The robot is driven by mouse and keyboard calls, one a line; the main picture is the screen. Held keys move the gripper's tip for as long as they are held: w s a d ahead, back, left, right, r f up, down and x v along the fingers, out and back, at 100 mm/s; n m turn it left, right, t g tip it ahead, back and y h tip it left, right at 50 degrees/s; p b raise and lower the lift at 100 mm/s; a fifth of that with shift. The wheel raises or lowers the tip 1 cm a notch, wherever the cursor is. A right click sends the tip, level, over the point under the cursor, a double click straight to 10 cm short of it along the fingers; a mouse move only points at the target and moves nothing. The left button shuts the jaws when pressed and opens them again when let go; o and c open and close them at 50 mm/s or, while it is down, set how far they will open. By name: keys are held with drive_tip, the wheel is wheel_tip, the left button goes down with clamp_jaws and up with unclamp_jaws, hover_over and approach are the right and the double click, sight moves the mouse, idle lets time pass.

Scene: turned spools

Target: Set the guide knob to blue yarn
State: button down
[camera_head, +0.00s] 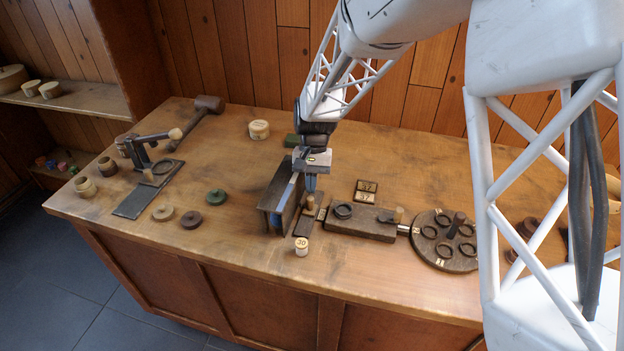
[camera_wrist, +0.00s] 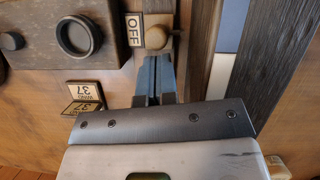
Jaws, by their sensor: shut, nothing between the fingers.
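A small round wooden knob (camera_wrist: 157,37), which looks like the guide knob, sits on a narrow dark strip beside a plate reading OFF (camera_wrist: 134,27). In the head view the knob (camera_head: 310,203) is just below my gripper (camera_head: 311,189). My gripper's fingers (camera_wrist: 154,66) are shut and empty, with their tips close beside the knob; I cannot tell whether they touch it. A band with a blue part (camera_wrist: 232,24) and a white part (camera_wrist: 222,74) runs along a dark upright stand (camera_head: 267,208), beside the knob's strip. No label reading blue yarn is legible.
A dark block with a ring (camera_head: 343,211) and a round plate with several rings (camera_head: 443,250) lie to the right. Plates marked 37 (camera_head: 366,191) lie behind the block. A white spool marked 30 (camera_head: 301,247) stands in front. Loose discs (camera_head: 191,219) are at left.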

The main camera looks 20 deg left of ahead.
sight(307, 200)
idle(0.3)
drive_tip(key=shift+s, duration=2.05)
drive_tip(key=shift+w, duration=0.6)
drive_tip(key=w, duration=0.3)
drive_tip(key=shift+a+r, duration=0.1)
drive_tip(key=shift+a, duration=0.25)
drive_tip(key=v, duration=1)
drive_tip(key=shift+s, duration=0.15)
